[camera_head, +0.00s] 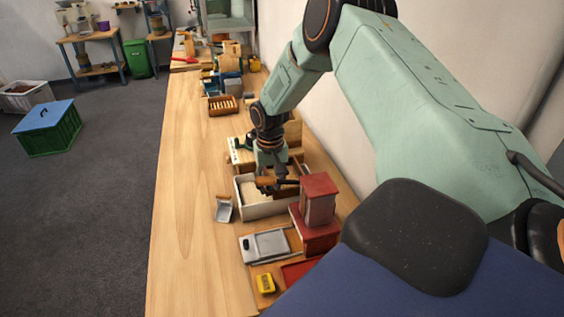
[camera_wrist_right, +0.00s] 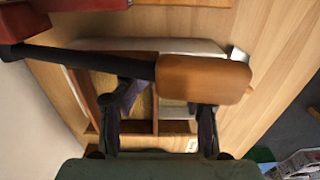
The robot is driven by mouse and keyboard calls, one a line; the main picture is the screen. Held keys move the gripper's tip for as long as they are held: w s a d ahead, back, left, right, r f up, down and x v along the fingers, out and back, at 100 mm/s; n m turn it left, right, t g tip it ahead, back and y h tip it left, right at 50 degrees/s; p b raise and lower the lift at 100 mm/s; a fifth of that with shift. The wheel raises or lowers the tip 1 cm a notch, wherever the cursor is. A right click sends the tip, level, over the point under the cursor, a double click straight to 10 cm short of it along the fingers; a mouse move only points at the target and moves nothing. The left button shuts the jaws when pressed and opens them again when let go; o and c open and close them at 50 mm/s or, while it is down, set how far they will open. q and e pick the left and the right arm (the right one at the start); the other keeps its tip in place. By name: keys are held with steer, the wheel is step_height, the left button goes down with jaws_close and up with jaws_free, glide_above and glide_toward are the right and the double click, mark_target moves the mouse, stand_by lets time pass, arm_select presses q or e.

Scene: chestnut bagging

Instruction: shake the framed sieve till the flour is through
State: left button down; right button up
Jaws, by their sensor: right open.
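My right gripper (camera_head: 270,178) is open above a white-walled box (camera_head: 268,211) on the bench. Its two fingers (camera_wrist_right: 158,125) show apart in the right wrist view, with nothing clasped between them that I can see. Below them is a brown wooden frame (camera_wrist_right: 88,88), which looks like the framed sieve, in or over the box. A wooden bar of it runs between the fingers; I cannot tell if they touch it. Pale material, perhaps flour, lies in the box (camera_head: 251,190). The mesh and any flour on it are hard to make out. My left gripper is not in view.
A red mill (camera_head: 319,203) stands beside the box. Its dark crank ends in a wooden knob (camera_wrist_right: 205,79) that crosses close to my right gripper. A metal scoop (camera_head: 224,211), grey tray (camera_head: 265,245) and yellow item (camera_head: 265,283) lie nearby. The bench's left side is clear.

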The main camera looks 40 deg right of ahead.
steer(key=shift+a, duration=0.15)
stand_by(0.4)
steer(key=shift+r, duration=0.3)
step_height(320, 180, up, 3)
steer(key=p, duration=0.3)
steer(key=shift+w+p, duration=0.15)
steer(key=shift+p, duration=0.15)
step_height(320, 180, up, 2)
steer(key=shift+r+p, duration=0.1)
steer(key=shift+p, duration=0.95)
steer(key=shift+r, duration=0.95)
jaws_close()
